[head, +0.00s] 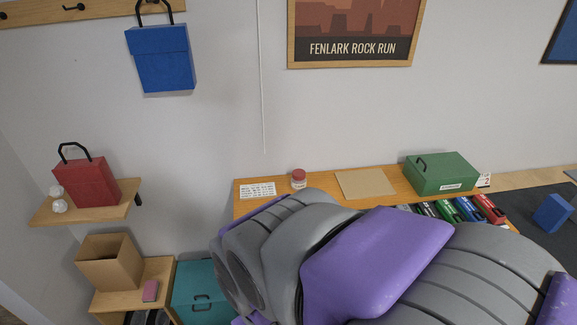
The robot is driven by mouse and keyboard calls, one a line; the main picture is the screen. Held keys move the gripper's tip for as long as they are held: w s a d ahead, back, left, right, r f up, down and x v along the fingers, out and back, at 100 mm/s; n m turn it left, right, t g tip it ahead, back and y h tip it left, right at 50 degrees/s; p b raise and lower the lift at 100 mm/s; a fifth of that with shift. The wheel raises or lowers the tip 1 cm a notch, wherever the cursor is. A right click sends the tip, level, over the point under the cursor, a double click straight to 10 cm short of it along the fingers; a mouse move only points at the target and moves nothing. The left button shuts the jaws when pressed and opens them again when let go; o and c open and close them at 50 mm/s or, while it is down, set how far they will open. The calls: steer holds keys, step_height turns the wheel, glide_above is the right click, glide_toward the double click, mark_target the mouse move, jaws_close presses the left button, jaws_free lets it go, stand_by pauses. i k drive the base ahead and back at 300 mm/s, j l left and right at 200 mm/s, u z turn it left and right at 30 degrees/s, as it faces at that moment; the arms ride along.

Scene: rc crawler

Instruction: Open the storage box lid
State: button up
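A green box (441,173) with a closed lid and a dark handle on the lid's left part stands on the wooden shelf top (329,202) at the right. It carries a small pale label on its front, too small to read surely, and seems to be the storage box. My gripper is not in view. A large grey and purple part of my own body fills the lower middle and right, hiding the front of the shelf below the box.
A brown flat board (365,184), a red-lidded jar (299,179) and a white card (257,190) lie left of the green box. Several coloured items (466,209) stand below it. A blue block (553,213) is far right. A teal box (200,292) and an open cardboard box (108,264) are lower left.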

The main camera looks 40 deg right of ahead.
mark_target(451, 165)
steer(key=z, duration=2.45)
steer(key=u, duration=0.4)
steer(key=i+l+u, duration=0.45)
steer(key=l+u, duration=0.25)
steer(key=l, duration=0.15)
steer(key=i+l+u, duration=0.2)
steer(key=l, duration=0.15)
steer(key=i+l, duration=0.1)
steer(key=l, duration=0.35)
steer(key=i+l, duration=0.1)
steer(key=l, duration=0.35)
steer(key=i+l+u, duration=0.1)
steer(key=l, duration=0.35)
